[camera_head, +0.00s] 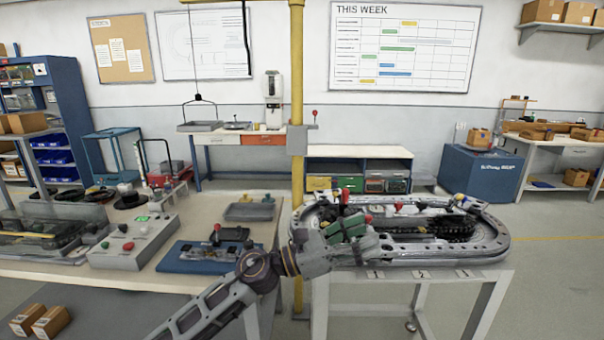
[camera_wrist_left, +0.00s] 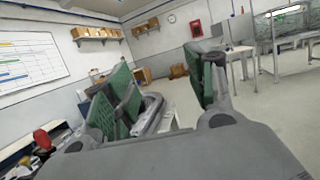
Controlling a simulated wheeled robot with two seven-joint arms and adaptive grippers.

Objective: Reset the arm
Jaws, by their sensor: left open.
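My left arm comes up from the bottom of the head view and ends in my left gripper (camera_head: 346,226), whose pads are green. The gripper is over the left end of the oval ring track (camera_head: 490,250). In the left wrist view the green-padded fingers of my left gripper (camera_wrist_left: 165,95) stand well apart with nothing between them. Part of the track (camera_wrist_left: 152,112) shows behind the left finger. My right arm and gripper are not in view.
A workbench (camera_head: 90,274) on the left carries a grey control box (camera_head: 133,242) with buttons and a blue fixture (camera_head: 200,258). A yellow post (camera_head: 297,90) stands just behind the gripper. A blue cabinet (camera_head: 480,172) stands at the back right. Open floor (camera_head: 555,270) lies right of the track.

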